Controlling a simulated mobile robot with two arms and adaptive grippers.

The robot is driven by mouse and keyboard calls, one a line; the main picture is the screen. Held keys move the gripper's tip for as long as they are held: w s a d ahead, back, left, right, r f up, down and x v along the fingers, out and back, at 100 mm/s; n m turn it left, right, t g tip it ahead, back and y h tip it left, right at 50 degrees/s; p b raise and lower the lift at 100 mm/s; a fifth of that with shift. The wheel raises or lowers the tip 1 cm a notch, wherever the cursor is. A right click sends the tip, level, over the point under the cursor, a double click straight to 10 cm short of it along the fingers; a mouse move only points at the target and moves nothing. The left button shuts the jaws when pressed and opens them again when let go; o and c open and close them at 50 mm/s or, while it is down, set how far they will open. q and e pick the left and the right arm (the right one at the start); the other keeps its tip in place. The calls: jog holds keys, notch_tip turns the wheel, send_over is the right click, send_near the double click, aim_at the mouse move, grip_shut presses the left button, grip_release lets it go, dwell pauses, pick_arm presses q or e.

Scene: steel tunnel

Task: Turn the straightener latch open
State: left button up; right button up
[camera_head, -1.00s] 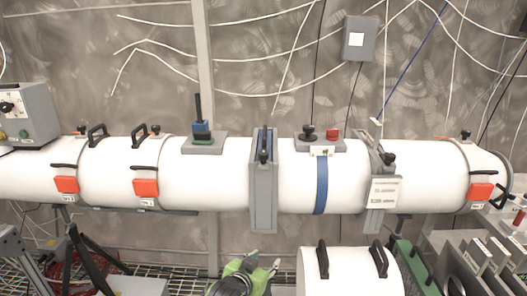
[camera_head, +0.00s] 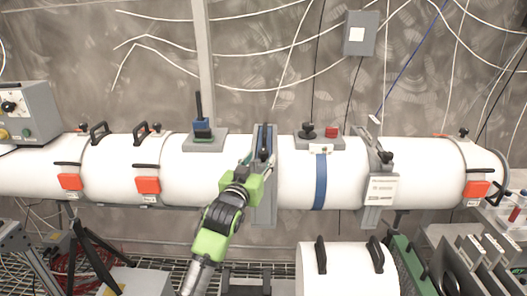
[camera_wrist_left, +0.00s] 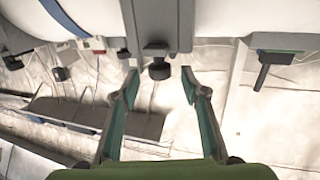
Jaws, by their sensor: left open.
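A narrow grey upright frame (camera_head: 265,205) wraps the white tunnel near its middle. A small black latch knob (camera_head: 264,154) sits on its front; I take this for the straightener latch. My left gripper (camera_head: 257,163) reaches up from below, its fingers at the frame's front close to the knob. In the left wrist view the fingers (camera_wrist_left: 160,88) are spread apart and empty. A dark knob (camera_wrist_left: 159,70) on a grey flange (camera_wrist_left: 158,22) shows between and just beyond the fingertips. Contact cannot be told. My right gripper is not in view.
Left of the frame is a grey plate with a black and blue handle (camera_head: 200,115). Right of it are a blue band (camera_head: 321,182) and a second grey frame with a label (camera_head: 381,190). A loose white cylinder with two black handles (camera_head: 340,275) stands below right.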

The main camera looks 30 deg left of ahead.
aim_at(261, 157)
pick_arm(q)
jog(key=shift+p+x, duration=0.35)
jog(key=shift+x, duration=1.9)
grip_shut()
